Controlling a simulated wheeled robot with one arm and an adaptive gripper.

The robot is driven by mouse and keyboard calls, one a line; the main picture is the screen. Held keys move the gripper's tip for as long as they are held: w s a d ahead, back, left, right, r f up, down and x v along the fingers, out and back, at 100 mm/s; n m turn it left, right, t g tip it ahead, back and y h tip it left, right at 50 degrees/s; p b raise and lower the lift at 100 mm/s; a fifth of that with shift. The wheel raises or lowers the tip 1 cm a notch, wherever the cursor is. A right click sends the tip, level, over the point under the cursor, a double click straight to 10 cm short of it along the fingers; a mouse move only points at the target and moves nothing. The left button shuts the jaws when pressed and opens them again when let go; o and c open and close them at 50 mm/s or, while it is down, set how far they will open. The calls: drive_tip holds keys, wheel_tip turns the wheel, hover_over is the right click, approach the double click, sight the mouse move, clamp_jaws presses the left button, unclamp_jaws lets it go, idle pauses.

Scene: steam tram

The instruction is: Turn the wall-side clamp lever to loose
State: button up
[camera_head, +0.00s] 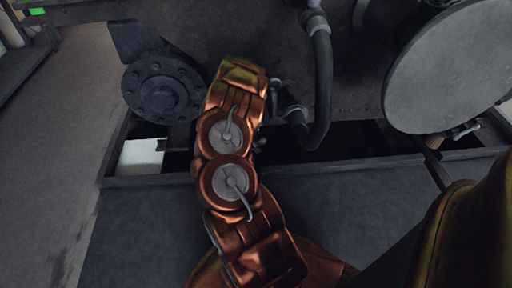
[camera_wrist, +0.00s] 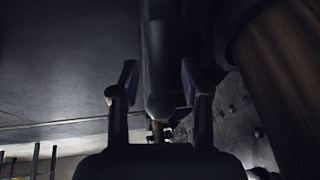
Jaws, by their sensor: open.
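My gripper (camera_wrist: 157,80) is open in the wrist view, with one finger on each side of a dark, round-ended bar (camera_wrist: 159,85). The bar comes down from the top of the picture and ends between the fingers. I see a gap on the left side; contact on the right I cannot tell. It may be the clamp lever, but the dark picture does not make this certain. In the head view my copper arm reaches to the dark machine (camera_head: 185,30) and hides my gripper and whatever is in front of it.
A dark bent hose (camera_head: 323,85) and a small fitting (camera_head: 290,108) are right of my arm. A bolted round flange (camera_head: 160,88) is to its left. A large grey disc (camera_head: 450,70) is at the right. A brown cylinder (camera_wrist: 290,70) is close on the right in the wrist view.

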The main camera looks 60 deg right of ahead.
drive_tip(key=shift+s+d+f, duration=0.1)
drive_tip(key=shift+d+f, duration=0.1)
drive_tip(key=shift+f, duration=0.45)
drive_tip(key=shift+r, duration=0.1)
clamp_jaws()
